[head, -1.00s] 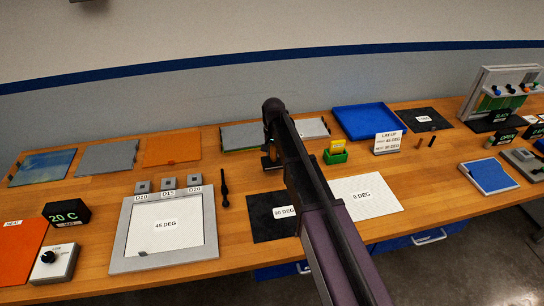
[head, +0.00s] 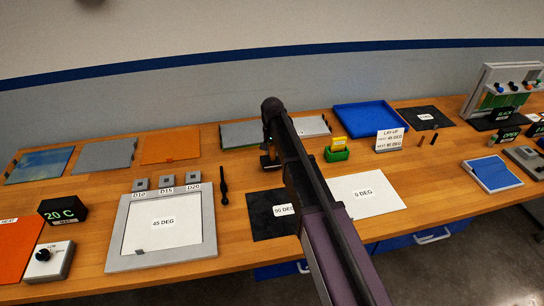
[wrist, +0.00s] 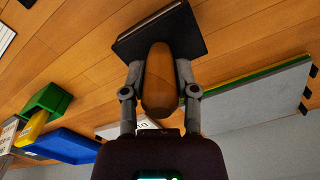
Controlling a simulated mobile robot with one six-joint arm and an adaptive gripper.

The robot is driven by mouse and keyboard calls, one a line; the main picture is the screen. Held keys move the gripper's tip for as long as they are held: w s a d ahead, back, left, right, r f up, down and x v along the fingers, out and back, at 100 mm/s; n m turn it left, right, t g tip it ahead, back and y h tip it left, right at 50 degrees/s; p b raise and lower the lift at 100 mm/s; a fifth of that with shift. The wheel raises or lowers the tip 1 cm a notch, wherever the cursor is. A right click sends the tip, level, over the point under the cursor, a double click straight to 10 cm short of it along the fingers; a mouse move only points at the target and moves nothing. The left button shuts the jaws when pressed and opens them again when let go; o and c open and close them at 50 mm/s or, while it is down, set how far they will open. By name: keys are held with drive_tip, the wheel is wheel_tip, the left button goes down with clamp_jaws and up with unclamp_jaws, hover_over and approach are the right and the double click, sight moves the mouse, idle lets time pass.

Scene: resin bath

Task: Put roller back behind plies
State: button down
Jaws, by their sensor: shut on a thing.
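My gripper (wrist: 160,92) is shut on the roller, whose rounded brown handle (wrist: 159,80) lies between the two fingers in the wrist view. A dark flat block (wrist: 145,38) shows just beyond the handle; I cannot tell whether it is part of the roller or a stand. In the head view my arm hides most of the gripper, and only a dark edge (head: 265,162) shows left of it, over the table's back half. The black 90 DEG ply (head: 265,222) and white 0 DEG ply (head: 376,208) lie flat in front. The 45 DEG ply (head: 162,245) lies inside a grey frame.
A green box with a yellow piece (head: 338,154), a lay-up sign (head: 390,139) and a blue tray (head: 362,108) stand right of my arm. Grey plates (head: 240,131) lie at the back. A black tool (head: 224,186) lies left of the 90 DEG ply. Bare wood surrounds these.

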drive_tip(key=shift+f, duration=0.55)
drive_tip(key=shift+f+b, duration=0.15)
drive_tip(key=shift+b, duration=0.25)
drive_tip(key=shift+c, duration=1.9)
unclamp_jaws()
drive_tip(key=shift+r, duration=0.2)
wheel_tip(320, 180, up, 12)
drive_tip(key=p, duration=1.2)
drive_tip(key=s+d+n, duration=0.2)
drive_tip(key=s+d, duration=2.1)
drive_tip(key=s, duration=0.3)
drive_tip(key=shift+w, duration=0.1)
